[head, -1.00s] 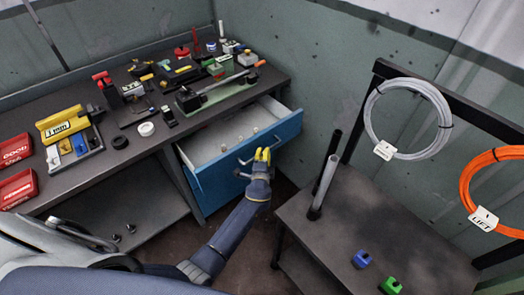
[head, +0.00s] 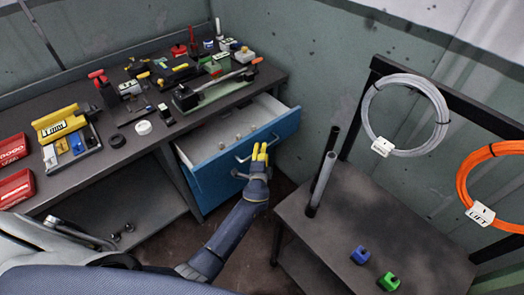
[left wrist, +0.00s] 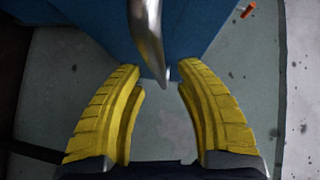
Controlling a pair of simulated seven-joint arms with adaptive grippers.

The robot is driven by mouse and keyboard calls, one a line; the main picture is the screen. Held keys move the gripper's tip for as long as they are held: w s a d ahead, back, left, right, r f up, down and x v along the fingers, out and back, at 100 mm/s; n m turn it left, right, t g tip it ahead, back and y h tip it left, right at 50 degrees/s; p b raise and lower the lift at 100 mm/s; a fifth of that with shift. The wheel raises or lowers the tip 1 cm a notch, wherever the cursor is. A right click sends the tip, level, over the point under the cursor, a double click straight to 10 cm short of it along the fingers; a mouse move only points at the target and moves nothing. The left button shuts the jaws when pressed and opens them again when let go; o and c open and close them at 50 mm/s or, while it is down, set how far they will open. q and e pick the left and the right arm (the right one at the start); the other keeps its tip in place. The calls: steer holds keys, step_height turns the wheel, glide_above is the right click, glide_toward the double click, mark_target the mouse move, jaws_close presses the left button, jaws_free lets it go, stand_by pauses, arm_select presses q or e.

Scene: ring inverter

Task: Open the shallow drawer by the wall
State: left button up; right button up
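The shallow blue-fronted drawer (head: 225,168) under the workbench stands pulled out, its pale inside showing with a few small pieces in it. Its metal bar handle (head: 243,158) is on the front face. My left gripper (head: 260,153), with yellow fingers, is at the handle in front of the drawer. In the left wrist view the two yellow fingers (left wrist: 160,95) are spread apart. The metal handle (left wrist: 147,35) reaches down toward the gap between them and is not clamped. The blue drawer front (left wrist: 190,25) lies behind it. My right gripper is not in view.
The dark workbench (head: 85,187) holds tools and red bins (head: 15,185).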

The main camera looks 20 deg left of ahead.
arm_select(q)
steer(key=v, duration=1.1)
steer(key=s, duration=0.6)
steer(key=x, duration=1.7)
steer(key=shift+w+r, duration=0.2)
steer(key=shift+r, duration=0.15)
steer(key=shift+c, duration=0.3)
jaws_close()
